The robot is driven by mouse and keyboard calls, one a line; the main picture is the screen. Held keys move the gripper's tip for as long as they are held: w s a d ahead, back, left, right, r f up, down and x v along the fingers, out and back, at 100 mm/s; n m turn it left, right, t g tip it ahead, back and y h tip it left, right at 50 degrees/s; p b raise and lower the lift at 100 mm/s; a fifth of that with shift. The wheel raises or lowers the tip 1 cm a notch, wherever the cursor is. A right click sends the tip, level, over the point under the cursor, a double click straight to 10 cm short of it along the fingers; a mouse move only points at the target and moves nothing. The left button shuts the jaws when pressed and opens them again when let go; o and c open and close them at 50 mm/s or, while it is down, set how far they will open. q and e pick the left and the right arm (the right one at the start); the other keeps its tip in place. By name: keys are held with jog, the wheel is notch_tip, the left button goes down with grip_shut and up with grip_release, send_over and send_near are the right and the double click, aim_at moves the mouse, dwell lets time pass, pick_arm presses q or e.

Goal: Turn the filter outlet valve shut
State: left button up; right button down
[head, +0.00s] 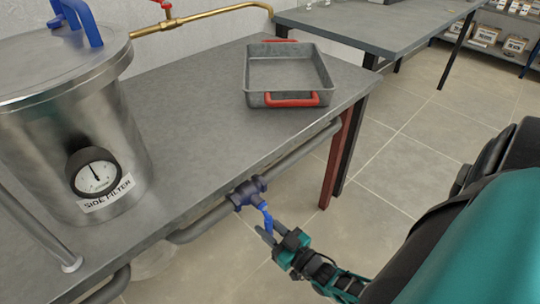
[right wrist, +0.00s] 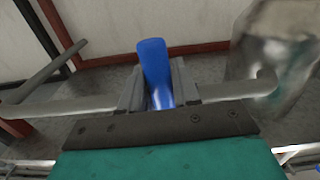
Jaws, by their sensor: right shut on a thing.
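The valve (head: 249,191), with a dark blue-grey body, sits on the grey pipe along the front edge of the bench. Its blue lever (head: 265,214) points down and slightly right, out from the pipe. My right gripper (head: 271,234) is at the lever's lower end. In the right wrist view the blue lever (right wrist: 154,62) stands between the two grey fingers, and my right gripper (right wrist: 157,88) is shut on it. The fingers hide part of the lever's end. The steel side filter (head: 70,140), with a round gauge and a label, stands on the bench at left. My left gripper is not in view.
The grey pipe (head: 205,221) runs along the front of the bench (head: 195,110). A metal tray (head: 287,71) with red handles lies empty near the bench's right end. A brass pipe (head: 200,16) is at the back. Tiled floor (head: 400,190) is open to the right.

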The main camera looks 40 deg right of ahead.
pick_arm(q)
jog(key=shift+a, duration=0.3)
pick_arm(e)
jog(key=shift+s+a+f+m, duration=0.1)
jog(key=shift+a+m, duration=0.2)
jog(key=shift+a, duration=0.1)
jog(key=c, duration=0.9)
grip_release()
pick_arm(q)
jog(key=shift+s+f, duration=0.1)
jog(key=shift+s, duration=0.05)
pick_arm(e)
jog(key=shift+s+d, duration=0.1)
